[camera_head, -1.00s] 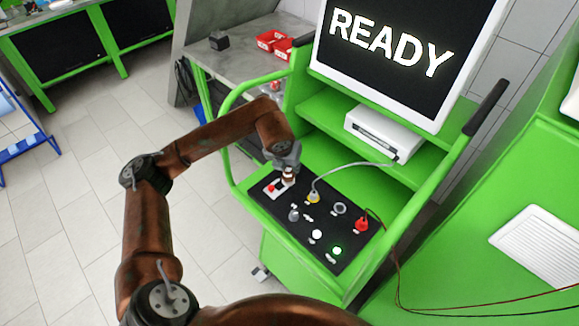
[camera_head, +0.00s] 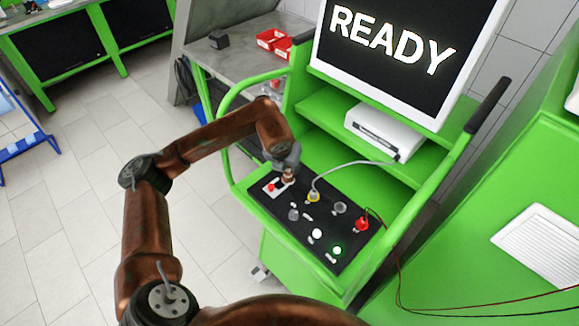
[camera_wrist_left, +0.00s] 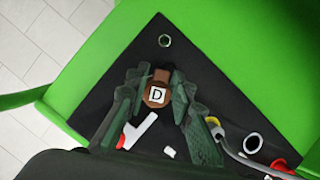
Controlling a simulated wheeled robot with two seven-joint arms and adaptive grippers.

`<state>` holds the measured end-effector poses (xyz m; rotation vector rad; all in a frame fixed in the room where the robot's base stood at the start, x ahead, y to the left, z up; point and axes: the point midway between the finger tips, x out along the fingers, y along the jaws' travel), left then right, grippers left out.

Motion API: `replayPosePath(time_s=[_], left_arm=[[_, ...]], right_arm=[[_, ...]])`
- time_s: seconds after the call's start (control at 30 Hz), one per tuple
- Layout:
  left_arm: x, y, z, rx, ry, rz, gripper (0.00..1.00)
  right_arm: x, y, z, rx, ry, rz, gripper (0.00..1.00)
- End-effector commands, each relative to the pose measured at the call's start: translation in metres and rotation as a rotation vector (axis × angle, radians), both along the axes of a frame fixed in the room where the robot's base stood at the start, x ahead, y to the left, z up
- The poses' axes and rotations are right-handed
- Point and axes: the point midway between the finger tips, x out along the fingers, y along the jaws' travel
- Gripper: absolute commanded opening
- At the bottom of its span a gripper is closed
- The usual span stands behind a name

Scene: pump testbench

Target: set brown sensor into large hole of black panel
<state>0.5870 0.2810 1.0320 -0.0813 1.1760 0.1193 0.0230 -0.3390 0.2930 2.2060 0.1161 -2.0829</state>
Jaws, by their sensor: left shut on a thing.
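The brown sensor (camera_wrist_left: 156,91), with a white label marked D, is held between the fingers of my left gripper (camera_wrist_left: 153,99). In the head view, the left gripper (camera_head: 288,171) is shut on the sensor (camera_head: 288,179) above the back left part of the black panel (camera_head: 297,238). A small ringed hole (camera_wrist_left: 164,41) shows at the panel's corner in the wrist view. A pale ring (camera_wrist_left: 253,143) lies further right. The sensor's lower end is hidden, so I cannot tell whether it touches the panel or sits in a hole. My right gripper is out of view.
A red button on a white plate (camera_head: 271,187) is close beside the gripper. A yellow-ringed connector (camera_head: 313,197) with a grey cable and a red connector (camera_head: 361,224) stand to the right.

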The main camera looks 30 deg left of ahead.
Motion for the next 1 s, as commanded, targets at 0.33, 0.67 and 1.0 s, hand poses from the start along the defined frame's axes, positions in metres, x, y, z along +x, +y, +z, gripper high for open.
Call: replayPosePath(time_s=[0.33,0.67,1.0], left_arm=[[0.000,0.000,-0.007,0.000,0.000,0.000,0.04],[0.000,0.000,-0.011,0.000,0.000,0.000,0.04],[0.000,0.000,-0.011,0.000,0.000,0.000,0.37]], right_arm=[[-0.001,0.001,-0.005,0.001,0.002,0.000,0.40],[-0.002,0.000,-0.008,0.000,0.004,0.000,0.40],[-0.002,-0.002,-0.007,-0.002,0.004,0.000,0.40]])
